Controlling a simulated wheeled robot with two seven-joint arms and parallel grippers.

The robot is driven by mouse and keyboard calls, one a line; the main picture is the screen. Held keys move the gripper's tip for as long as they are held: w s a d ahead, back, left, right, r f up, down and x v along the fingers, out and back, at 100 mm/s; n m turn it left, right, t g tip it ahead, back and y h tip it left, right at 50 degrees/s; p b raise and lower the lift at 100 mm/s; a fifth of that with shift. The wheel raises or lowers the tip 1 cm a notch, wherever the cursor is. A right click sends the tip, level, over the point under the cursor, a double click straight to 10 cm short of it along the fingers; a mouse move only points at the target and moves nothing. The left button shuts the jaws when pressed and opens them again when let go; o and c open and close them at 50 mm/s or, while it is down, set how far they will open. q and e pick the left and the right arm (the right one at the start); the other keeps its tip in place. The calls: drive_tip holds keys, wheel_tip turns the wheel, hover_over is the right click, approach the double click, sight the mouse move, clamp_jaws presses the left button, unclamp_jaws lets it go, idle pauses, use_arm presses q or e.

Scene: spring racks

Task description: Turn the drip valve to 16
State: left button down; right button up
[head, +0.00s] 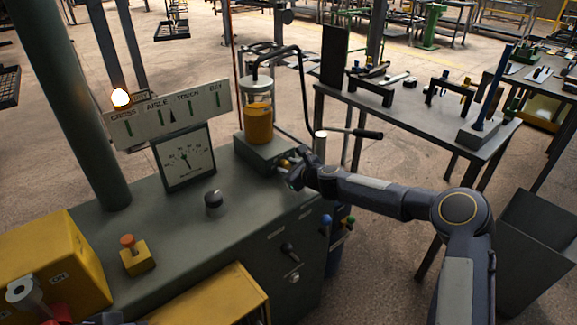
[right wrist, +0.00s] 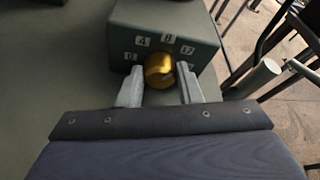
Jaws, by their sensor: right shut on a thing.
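The drip valve is a round brass knob (right wrist: 159,70) on the front of a grey-green block (right wrist: 165,22). In the head view the knob (head: 284,162) shows small, beside my right gripper (head: 290,172). In the right wrist view my right gripper (right wrist: 160,78) has one finger on each side of the knob and is shut on it. White number tags arc over the knob; I read 4, 8 and 12, and one at the left looks like 0. I see no 16 tag and cannot make out a pointer mark. My left gripper is not clearly in view.
A glass jar of amber liquid (head: 259,118) stands on the block, with a black hose and a lever (head: 355,133) nearby. A dial gauge (head: 185,158), a dark knob (head: 213,202) and an orange button box (head: 136,255) are on the bench (head: 180,228). A lamp (head: 121,98) glows.

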drive_tip(key=shift+m+g+y+p, duration=0.3)
drive_tip(key=shift+m+p, duration=0.15)
drive_tip(key=shift+m, duration=0.15)
drive_tip(key=o, duration=0.7)
drive_tip(key=b+v, duration=0.1)
drive_tip(key=v, duration=0.5)
drive_tip(key=shift+s+d, duration=0.2)
drive_tip(key=shift+d, duration=0.05)
drive_tip(key=shift+s+d+r, duration=0.25)
drive_tip(key=shift+s+r, duration=0.05)
drive_tip(key=shift+s, duration=0.2)
